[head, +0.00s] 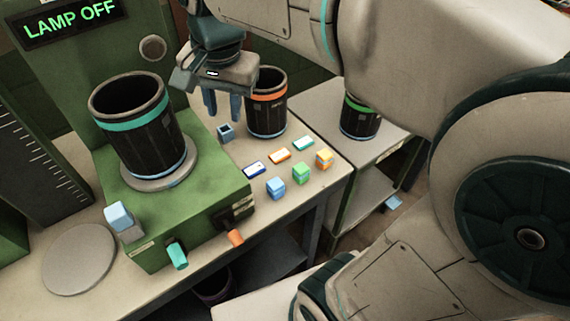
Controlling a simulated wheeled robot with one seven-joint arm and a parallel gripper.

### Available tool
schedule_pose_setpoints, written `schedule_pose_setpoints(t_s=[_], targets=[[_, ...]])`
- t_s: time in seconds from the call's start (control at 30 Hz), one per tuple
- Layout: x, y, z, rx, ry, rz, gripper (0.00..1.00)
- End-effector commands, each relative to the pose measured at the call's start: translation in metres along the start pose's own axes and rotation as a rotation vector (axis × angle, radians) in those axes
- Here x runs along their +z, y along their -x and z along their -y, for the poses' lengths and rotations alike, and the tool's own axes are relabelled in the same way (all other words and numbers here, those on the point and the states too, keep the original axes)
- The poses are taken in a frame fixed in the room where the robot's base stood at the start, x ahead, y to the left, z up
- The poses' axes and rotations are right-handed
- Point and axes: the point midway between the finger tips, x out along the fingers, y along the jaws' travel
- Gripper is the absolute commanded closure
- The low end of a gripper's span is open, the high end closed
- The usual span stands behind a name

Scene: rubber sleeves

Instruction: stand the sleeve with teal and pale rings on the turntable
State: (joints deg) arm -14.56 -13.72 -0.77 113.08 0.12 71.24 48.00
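The sleeve with teal and pale rings (150,142) is a black ribbed open cylinder with a teal band near its top and a pale blue band near its bottom. It stands upright on the grey round turntable (128,181), which sits on top of the green machine. My gripper (224,117) hangs to the right of this sleeve, apart from it, with its blue-grey fingers spread and pointing down. Nothing shows between the fingers. It is in front of and left of the sleeve with an orange ring, and whether it touches that sleeve is unclear.
An orange-ringed sleeve (267,115) stands on the bench and a green-ringed sleeve (359,122) on the side table. The machine (205,190) has teal and orange handles. A sign (72,22) reads LAMP OFF. A grey disc (80,260) lies front left.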

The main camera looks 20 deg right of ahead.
Motion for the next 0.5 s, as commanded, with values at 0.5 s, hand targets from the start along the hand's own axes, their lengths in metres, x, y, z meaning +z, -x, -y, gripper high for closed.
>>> schedule_pose_setpoints(t_s=[0.5], targets=[[0.042, -0.082, -0.128, 0.000, 0.595, -0.145, 0.71]])
